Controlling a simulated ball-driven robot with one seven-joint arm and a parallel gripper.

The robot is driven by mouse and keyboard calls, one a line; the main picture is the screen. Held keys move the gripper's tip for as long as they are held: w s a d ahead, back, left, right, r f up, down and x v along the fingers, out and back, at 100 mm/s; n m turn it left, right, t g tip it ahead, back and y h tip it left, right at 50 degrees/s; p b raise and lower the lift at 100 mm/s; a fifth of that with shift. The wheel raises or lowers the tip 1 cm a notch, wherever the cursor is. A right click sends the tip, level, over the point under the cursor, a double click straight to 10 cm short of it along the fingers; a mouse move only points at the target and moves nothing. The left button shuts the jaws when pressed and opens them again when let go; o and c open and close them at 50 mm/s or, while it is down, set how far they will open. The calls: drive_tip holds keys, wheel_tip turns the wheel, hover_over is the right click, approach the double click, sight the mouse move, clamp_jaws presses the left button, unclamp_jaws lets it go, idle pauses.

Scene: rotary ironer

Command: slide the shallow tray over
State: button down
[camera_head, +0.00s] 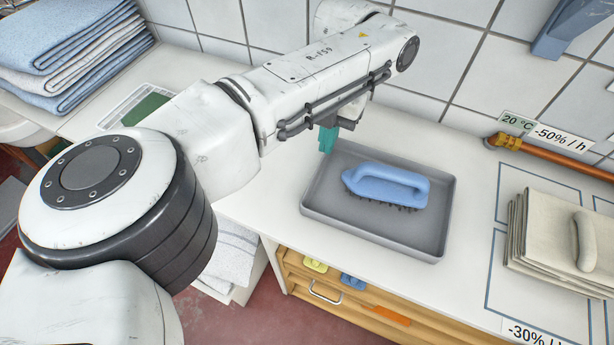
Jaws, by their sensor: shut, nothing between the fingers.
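The shallow tray (415,240) is grey and rectangular with a low rim, and sits flat on the white counter. A blue brush (388,184) with a handle and dark bristles lies inside it. My gripper (327,140) has teal fingers and is at the tray's far left corner, fingers pointing down. The fingers look shut with nothing between them. Whether they touch the tray rim cannot be told, and part of the gripper is hidden behind my arm.
Folded beige cloths (556,236) with a handled object on top lie on the right, within blue outlined areas (538,180). An orange pipe (545,148) runs along the tiled wall. Folded towels (65,48) are at upper left. An open drawer (350,300) is below the counter.

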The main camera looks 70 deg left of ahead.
drive_tip(key=s+d+p, duration=0.1)
drive_tip(key=s+d, duration=0.2)
drive_tip(key=s+d+p, duration=0.1)
drive_tip(key=s+d, duration=0.2)
drive_tip(key=d, duration=0.1)
drive_tip(key=shift+s+p, duration=0.2)
drive_tip(key=shift+p, duration=0.2)
drive_tip(key=shift+d+f, duration=0.15)
drive_tip(key=shift+f, duration=0.75)
